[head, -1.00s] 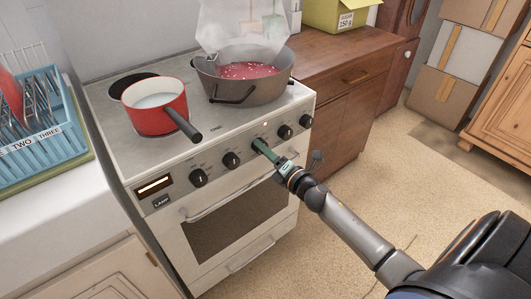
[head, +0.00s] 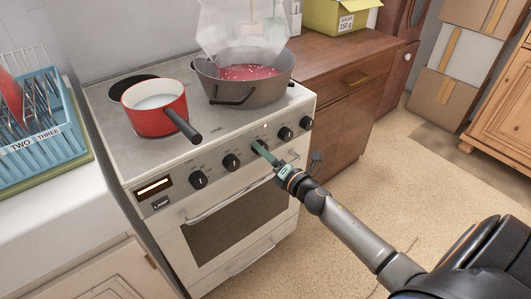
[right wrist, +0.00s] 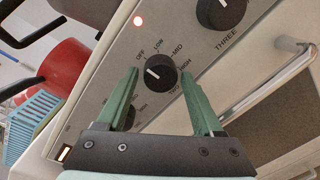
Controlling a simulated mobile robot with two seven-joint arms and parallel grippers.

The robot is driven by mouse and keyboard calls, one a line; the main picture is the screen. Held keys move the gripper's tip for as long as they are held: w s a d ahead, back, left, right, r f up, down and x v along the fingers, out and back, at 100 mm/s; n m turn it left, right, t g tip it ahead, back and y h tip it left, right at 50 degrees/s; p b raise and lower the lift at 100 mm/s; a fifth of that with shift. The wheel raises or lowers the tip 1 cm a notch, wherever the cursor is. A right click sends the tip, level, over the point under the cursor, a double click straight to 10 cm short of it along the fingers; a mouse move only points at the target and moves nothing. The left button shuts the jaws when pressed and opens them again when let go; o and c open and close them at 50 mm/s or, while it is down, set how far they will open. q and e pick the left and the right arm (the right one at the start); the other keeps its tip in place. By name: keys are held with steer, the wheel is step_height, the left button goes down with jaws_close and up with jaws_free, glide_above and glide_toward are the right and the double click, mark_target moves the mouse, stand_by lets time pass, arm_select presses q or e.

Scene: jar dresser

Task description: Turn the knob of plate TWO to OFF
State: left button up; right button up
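The knob of plate TWO (right wrist: 161,71) is a black dial on the stove's front panel, with OFF, LOW, MID and HIGH around it. Its white mark lies on the left side, towards the OFF side in the right wrist view; the exact setting is hard to read. My right gripper (right wrist: 159,72) is open, its green fingers on either side of the knob with visible gaps. In the head view my right gripper (head: 260,149) is at the panel and partly covers that knob. My left gripper is out of view.
The knob of plate THREE (right wrist: 222,12) is close by. A red pan (head: 155,110) and a grey pot (head: 240,90) stand on the stove (head: 115,135). The oven handle (head: 240,190) runs below the knobs.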

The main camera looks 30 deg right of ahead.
steer(key=shift+o, duration=0.8)
steer(key=shift+s, duration=0.1)
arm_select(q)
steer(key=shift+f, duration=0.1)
arm_select(e)
steer(key=s, duration=1.2)
steer(key=shift+s+d+r, duration=0.15)
steer(key=shift+d+r, duration=0.05)
steer(key=shift+d, duration=0.1)
steer(key=s+a+f+m+g+y, duration=0.1)
steer(key=s+a+f+m+g, duration=0.4)
steer(key=a+f+m, duration=0.45)
steer(key=s+a+f+m+g+y, duration=0.1)
steer(key=s+a+f+m+g, duration=0.2)
steer(key=s+a+f+m, duration=0.65)
arm_select(q)
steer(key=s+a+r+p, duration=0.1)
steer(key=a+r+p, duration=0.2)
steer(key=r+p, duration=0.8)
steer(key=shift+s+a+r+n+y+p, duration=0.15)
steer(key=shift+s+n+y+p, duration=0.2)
steer(key=shift+p, duration=1.6)
arm_select(e)
step_height(320, 180, up, 14)
steer(key=d+m, duration=0.1)
steer(key=m, duration=0.3)
steer(key=shift+w+r+m+h, duration=0.15)
steer(key=shift+m+h, duration=0.15)
